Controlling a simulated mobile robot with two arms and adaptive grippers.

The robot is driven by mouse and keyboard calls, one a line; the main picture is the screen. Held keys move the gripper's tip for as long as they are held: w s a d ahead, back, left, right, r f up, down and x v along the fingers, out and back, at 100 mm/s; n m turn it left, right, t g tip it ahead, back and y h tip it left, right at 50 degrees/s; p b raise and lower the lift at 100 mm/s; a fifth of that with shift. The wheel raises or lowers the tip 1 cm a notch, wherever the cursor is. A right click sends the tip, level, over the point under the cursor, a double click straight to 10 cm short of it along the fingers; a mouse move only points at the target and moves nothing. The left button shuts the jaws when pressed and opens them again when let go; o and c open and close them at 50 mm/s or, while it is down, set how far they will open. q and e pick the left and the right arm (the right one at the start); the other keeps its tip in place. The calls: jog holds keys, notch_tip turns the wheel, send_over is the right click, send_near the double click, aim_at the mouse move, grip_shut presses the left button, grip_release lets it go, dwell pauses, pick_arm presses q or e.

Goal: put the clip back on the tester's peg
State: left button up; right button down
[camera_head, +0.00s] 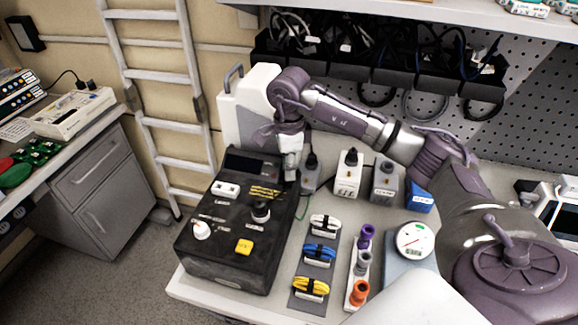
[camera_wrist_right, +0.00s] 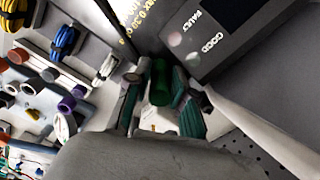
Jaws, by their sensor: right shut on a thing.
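The black tester (camera_head: 225,262) stands at the left of the bench, with a dark display, a white knob and a yellow button. Its panel marked FAULT and GOOD (camera_wrist_right: 225,32) shows in the wrist view. My right gripper (camera_head: 291,174) is at the tester's back right corner, pointing down. In the wrist view, my right gripper (camera_wrist_right: 160,103) is shut on a dark green piece (camera_wrist_right: 160,80), which seems to be the clip. A thin green lead (camera_head: 301,207) hangs beside the tester. I cannot make out the peg. My left gripper is not in view.
White and grey boxed plugs, coloured cable coils on a grey strip (camera_head: 303,300), capped holders and a round dial (camera_head: 414,239) fill the bench to the right.

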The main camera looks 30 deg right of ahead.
jog(key=c, duration=0.9)
grip_release()
jog(key=shift+o, duration=0.3)
jog(key=o, duration=0.3)
jog(key=shift+r, duration=0.1)
jog(key=shift+o, duration=0.2)
jog(key=shift+r, duration=0.15)
